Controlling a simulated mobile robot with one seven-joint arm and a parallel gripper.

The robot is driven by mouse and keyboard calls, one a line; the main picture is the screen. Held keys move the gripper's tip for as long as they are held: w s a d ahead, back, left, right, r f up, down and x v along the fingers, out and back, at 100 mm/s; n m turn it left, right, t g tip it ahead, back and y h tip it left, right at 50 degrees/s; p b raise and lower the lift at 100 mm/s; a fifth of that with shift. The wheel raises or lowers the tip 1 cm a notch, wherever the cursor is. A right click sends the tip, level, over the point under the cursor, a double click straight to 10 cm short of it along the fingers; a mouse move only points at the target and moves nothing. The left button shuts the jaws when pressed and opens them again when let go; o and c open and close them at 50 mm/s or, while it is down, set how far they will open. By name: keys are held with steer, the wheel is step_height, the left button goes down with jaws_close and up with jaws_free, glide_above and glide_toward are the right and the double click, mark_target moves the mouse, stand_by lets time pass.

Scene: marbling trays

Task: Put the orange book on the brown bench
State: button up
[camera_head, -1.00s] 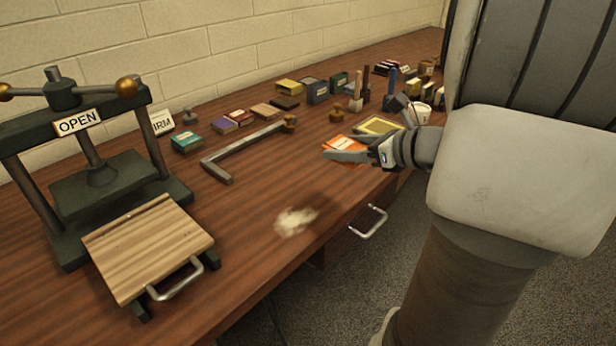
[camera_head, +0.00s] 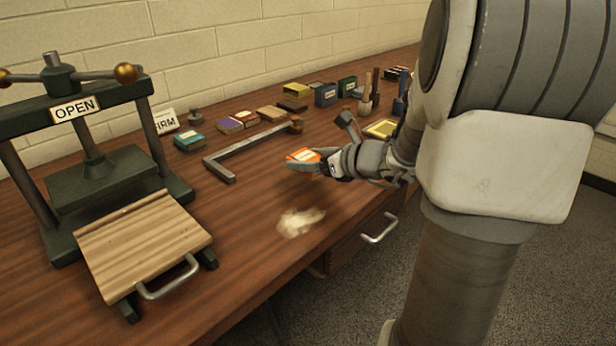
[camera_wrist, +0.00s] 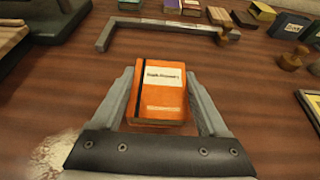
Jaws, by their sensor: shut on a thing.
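The orange book (camera_head: 303,155) has a white label and a dark band. My gripper (camera_head: 318,162) is shut on it, with a finger along each side, and holds it above the table. In the wrist view the book (camera_wrist: 160,92) lies between the two fingers of my gripper (camera_wrist: 162,98), its cover and label facing the camera. The brown bench (camera_head: 250,205) is the long dark wood worktop along the wall, beneath the book.
A green press (camera_head: 95,175) with an OPEN sign and a striped wooden board (camera_head: 145,240) stands at the left. A metal angle bar (camera_head: 225,165) lies behind the book. Several small books and tools line the back. A pale patch (camera_head: 300,222) marks the clear front area.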

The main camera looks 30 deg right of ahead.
mark_target(309, 182)
steer(key=shift+f+b, duration=0.8)
steer(key=shift+f, duration=1.05)
steer(key=shift+f, duration=0.15)
steer(key=o, duration=1.3)
steer(key=shift+s+d+r, duration=0.15)
steer(key=shift+s+r, duration=0.05)
steer(key=shift+r, duration=0.15)
steer(key=p+v, duration=0.3)
steer(key=v, duration=0.8)
steer(key=shift+s+d+p, duration=0.1)
steer(key=shift+s+p, duration=0.2)
steer(key=shift+p, duration=0.05)
